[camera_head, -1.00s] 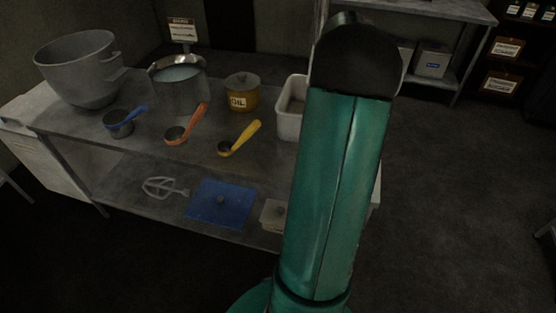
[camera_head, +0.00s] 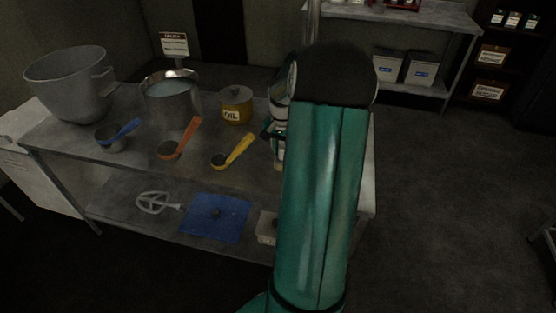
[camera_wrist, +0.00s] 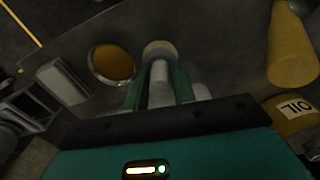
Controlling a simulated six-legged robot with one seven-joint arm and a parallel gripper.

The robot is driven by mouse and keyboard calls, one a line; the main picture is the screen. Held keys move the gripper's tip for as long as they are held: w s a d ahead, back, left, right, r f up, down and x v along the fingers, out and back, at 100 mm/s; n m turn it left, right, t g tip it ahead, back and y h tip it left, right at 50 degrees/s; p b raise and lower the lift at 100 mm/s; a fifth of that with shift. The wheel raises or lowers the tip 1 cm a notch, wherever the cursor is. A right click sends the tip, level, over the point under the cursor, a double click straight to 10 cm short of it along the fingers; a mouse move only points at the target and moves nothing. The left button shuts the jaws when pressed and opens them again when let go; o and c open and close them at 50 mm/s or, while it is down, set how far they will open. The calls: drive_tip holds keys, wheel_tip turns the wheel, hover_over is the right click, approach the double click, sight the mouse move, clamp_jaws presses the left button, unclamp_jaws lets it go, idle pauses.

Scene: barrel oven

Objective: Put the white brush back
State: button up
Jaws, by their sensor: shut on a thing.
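My gripper (camera_wrist: 159,84) shows in the wrist view with its two green fingers shut on a pale, whitish-grey piece, which appears to be the white brush (camera_wrist: 158,72). The piece has a rounded, brownish far end, and its near part is hidden by the gripper body. In the head view, my arm covers most of the gripper. Only a dark and pale part of it shows left of the forearm, over the right end of the metal table (camera_head: 75,150). I cannot tell whether the brush touches anything.
A yellow oil pot (camera_head: 236,105), also in the wrist view (camera_wrist: 295,117), stands near my gripper. A round cup with amber contents (camera_wrist: 112,63) is close to the fingers. Yellow (camera_head: 233,152), orange (camera_head: 180,138) and blue (camera_head: 117,134) scoops, a steel pot (camera_head: 171,102) and a large bowl (camera_head: 70,84) stand left.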

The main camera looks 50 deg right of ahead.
sight(278, 158)
drive_tip(key=shift+w+a+f, duration=0.15)
drive_tip(key=shift+f, duration=0.6)
drive_tip(key=shift+w+a+f, duration=0.15)
drive_tip(key=shift+a+f, duration=0.05)
drive_tip(key=shift+f, duration=0.5)
drive_tip(key=shift+w+a+f, duration=0.15)
drive_tip(key=shift+f, duration=0.6)
drive_tip(key=shift+f, duration=0.2)
drive_tip(key=o, duration=0.9)
drive_tip(key=shift+r, duration=0.1)
wheel_tip(278, 158, up, 12)
drive_tip(key=shift+r, duration=0.15)
